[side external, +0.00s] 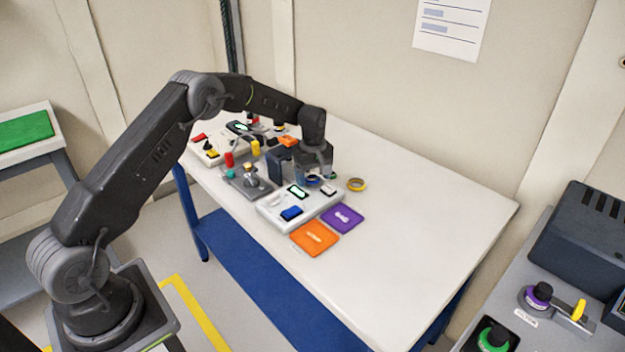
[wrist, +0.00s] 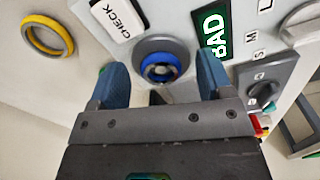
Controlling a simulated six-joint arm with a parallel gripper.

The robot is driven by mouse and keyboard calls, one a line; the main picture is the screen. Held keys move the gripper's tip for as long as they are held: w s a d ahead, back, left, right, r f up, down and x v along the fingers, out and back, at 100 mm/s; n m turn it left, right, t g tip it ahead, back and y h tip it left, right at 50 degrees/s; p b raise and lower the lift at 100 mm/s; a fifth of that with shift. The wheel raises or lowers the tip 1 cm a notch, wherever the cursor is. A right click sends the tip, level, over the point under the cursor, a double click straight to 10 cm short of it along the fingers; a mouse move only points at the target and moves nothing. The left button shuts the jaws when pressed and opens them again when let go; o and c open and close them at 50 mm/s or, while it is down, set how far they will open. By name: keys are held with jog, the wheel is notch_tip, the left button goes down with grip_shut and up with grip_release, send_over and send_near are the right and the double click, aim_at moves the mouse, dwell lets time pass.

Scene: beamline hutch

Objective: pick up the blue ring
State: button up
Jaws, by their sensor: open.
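The blue ring (wrist: 147,60) sits on a round grey seat on the white panel (wrist: 180,14) in the wrist view. It also shows in the side view (side external: 312,182), small and partly hidden by my gripper. My gripper (wrist: 161,72) is open, with one blue-padded finger on each side of the ring in the picture. No contact shows, and the exact height above the ring cannot be told. In the side view my gripper (side external: 318,177) points down over the panel's far end.
A yellow ring (side external: 357,184) lies on the table. Orange (side external: 300,240) and purple (side external: 350,223) mats lie in front. The table's right side (side external: 440,230) is clear.

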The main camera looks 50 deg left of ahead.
jog(key=shift+c, duration=0.3)
jog(key=c, duration=0.9)
jog(key=shift+c, duration=0.2)
